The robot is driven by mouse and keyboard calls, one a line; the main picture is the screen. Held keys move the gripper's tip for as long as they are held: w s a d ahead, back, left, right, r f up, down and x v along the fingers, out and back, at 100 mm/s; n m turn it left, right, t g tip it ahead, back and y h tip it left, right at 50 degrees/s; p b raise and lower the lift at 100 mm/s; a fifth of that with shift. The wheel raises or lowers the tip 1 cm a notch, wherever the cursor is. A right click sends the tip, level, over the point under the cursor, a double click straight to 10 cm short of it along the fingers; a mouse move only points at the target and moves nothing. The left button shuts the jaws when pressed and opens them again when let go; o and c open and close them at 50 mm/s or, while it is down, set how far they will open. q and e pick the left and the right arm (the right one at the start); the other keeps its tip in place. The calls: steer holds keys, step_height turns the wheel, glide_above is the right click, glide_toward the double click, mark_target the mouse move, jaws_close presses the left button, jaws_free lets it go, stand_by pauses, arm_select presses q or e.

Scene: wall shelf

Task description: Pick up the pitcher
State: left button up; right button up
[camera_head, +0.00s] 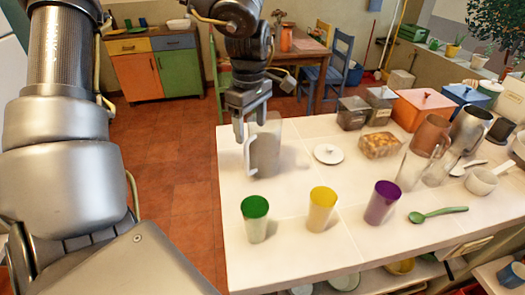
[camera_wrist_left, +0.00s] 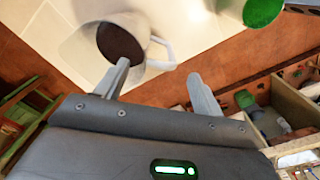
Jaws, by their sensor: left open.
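I cannot tell whether a finger touches the pitcher. My right gripper is not in view.
Green (camera_head: 255,218), yellow (camera_head: 322,208) and purple (camera_head: 383,202) cups stand in front. Farther right are a food container (camera_head: 380,145), a clear jug (camera_head: 412,168) and a copper jug (camera_head: 432,132). The counter's left edge is close.

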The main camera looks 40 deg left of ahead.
mark_target(249, 139)
arm_select(q)
steer(key=shift+s+a+f+p, duration=0.15)
steer(key=shift+f+p, duration=0.25)
steer(key=shift+f, duration=0.95)
steer(key=shift+s+f+p, duration=0.1)
steer(key=shift+f+p, duration=0.25)
steer(key=shift+f, duration=1.2)
steer(key=shift+c, duration=0.3)
steer(key=c, duration=1)
jaws_close()
